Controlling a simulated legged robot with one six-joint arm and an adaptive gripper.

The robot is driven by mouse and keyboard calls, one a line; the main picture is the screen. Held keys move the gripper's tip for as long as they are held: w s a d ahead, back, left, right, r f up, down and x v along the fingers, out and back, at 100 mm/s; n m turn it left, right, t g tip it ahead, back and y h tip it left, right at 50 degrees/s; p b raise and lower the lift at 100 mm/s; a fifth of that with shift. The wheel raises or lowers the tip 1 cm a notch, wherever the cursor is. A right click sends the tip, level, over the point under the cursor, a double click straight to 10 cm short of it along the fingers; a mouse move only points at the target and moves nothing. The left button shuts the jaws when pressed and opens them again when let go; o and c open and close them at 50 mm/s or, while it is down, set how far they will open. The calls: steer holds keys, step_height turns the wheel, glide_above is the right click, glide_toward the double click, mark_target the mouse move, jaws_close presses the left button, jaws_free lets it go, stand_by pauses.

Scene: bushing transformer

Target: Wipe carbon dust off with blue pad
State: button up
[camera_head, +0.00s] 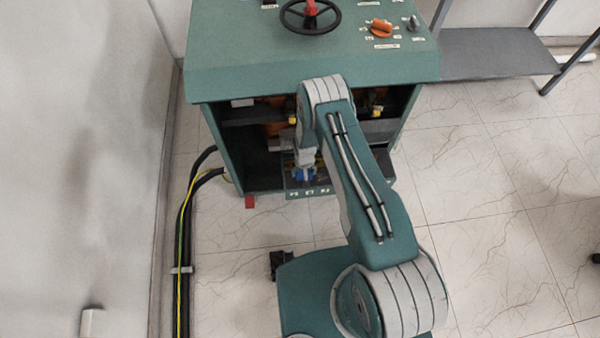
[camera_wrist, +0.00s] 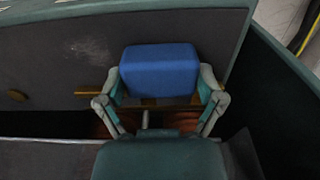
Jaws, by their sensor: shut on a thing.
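My gripper (camera_wrist: 160,84) is shut on the blue pad (camera_wrist: 160,68), with one finger at each side of it. In the wrist view the pad is in front of a dark grey panel (camera_wrist: 55,55); I cannot tell whether it touches it. A faint pale smudge (camera_wrist: 97,50) marks the panel left of the pad. I cannot tell whether it is carbon dust. In the head view the pad (camera_head: 303,174) is small and low in the open front of the green cabinet (camera_head: 240,55), partly hidden by my arm.
The cabinet's side wall (camera_wrist: 285,90) stands on the right in the wrist view. Black and yellow cables (camera_head: 184,235) run along the left wall.

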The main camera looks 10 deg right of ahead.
mark_target(294, 179)
steer(key=shift+s+d, duration=0.1)
steer(key=shift+d, duration=3.45)
steer(key=shift+s+f, duration=0.1)
steer(key=shift+s, duration=0.3)
steer(key=shift+a, duration=0.35)
steer(key=shift+a+r, duration=0.15)
steer(key=shift+a, duration=1.1)
steer(key=shift+a+r, duration=0.1)
steer(key=shift+a, duration=1.1)
steer(key=shift+a+f, duration=0.2)
steer(key=shift+a, duration=1.1)
steer(key=shift+w+a+r, duration=0.1)
steer(key=shift+a, duration=1.25)
steer(key=shift+r, duration=0.15)
